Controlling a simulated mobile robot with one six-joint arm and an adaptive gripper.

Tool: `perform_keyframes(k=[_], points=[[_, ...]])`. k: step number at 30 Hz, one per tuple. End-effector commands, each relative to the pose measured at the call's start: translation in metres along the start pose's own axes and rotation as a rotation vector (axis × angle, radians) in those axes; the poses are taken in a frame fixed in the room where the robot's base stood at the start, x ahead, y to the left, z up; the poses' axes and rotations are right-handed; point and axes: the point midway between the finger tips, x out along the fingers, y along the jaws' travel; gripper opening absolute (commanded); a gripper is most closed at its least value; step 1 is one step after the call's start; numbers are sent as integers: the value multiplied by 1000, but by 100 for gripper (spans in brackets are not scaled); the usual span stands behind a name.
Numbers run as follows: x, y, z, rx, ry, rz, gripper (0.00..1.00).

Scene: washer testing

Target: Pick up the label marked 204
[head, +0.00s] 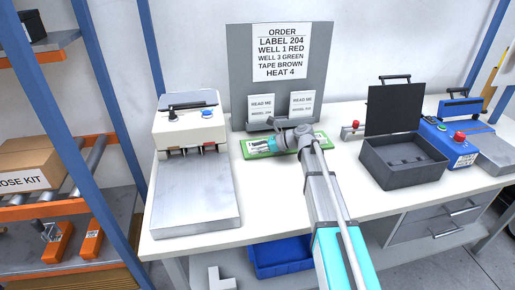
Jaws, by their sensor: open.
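A grey stand (317,78) at the back of the white table bears an order sheet (282,52) that reads "LABEL 204". Below it lean two "READ ME" cards, the left card (261,108) and the right card (301,104); their model numbers are too small to read surely. In front lies a flat green piece (249,155) with white label-like patches (259,145); I cannot read which is 204. My gripper (276,143) is over the green piece, open, with nothing visible held. My wrist hides much of the piece, and the fingertips are unclear.
A white machine with a metal plate (194,205) stands left. An open dark grey box (403,163) stands right, with a blue device (449,143) beyond it. A blue bin (281,258) is under the table. Bare tabletop (271,205) lies left of my arm.

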Motion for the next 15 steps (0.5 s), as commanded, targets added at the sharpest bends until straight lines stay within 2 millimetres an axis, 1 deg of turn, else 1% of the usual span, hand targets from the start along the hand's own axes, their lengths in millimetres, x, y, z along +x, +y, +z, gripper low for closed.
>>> perform_keyframes(k=[5,6,8,12,14,15], points=[[0,0,0,0,0,0,59],[0,0,0,0,0,0,52],[0,0,0,0,0,0,41],[-1,0,0,0,0,-1,15],[-1,0,0,0,0,-1,4],[-1,0,0,0,0,-1,0]])
